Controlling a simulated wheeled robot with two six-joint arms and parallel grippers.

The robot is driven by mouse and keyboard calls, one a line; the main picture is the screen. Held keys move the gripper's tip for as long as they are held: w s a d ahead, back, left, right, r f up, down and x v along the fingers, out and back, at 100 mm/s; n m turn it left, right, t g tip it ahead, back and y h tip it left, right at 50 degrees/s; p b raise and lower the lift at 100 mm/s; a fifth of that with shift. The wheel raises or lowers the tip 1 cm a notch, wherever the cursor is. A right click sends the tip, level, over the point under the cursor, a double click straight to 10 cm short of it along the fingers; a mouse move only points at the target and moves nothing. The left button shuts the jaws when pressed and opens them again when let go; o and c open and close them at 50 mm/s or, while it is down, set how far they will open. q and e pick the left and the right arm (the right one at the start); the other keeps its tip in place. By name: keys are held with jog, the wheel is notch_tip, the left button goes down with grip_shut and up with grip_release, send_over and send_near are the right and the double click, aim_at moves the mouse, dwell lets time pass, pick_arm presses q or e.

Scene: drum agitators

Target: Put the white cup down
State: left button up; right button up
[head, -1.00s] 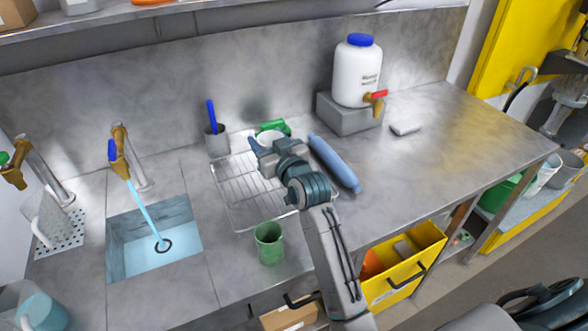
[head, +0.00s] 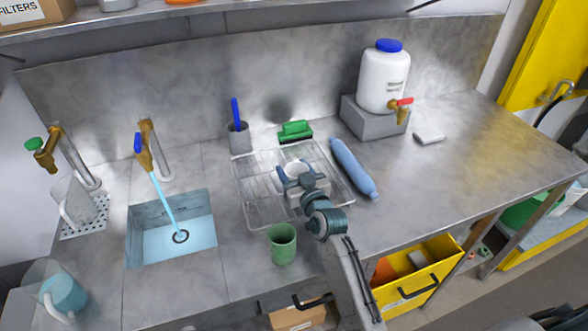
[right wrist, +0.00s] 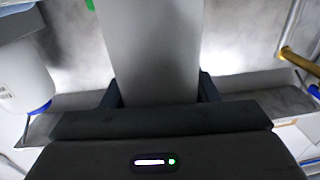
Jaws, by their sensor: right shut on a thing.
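The white cup (head: 296,168) is over the wire drying rack (head: 262,211), right of the rack's middle. My right gripper (head: 297,177) is shut on it and partly hides it from the front. I cannot tell whether the cup's base touches the rack. In the right wrist view the pale cup wall (right wrist: 155,50) fills the space between the two dark fingers of the right gripper (right wrist: 158,92). My left gripper does not show.
A green brush (head: 295,131) lies behind the rack and a blue roll (head: 353,168) at its right. A green cup (head: 282,245) stands in front. A grey holder (head: 239,138) is behind left. The sink (head: 170,228) with running water is left.

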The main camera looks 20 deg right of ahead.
jog(key=shift+f, duration=0.2)
jog(key=o, duration=1)
jog(key=shift+c, duration=0.2)
jog(key=shift+r, duration=0.1)
jog(key=shift+r, duration=0.25)
jog(key=s+d+b, duration=0.1)
jog(key=s+b, duration=0.2)
jog(key=s, duration=0.9)
jog(key=shift+d+f, duration=0.2)
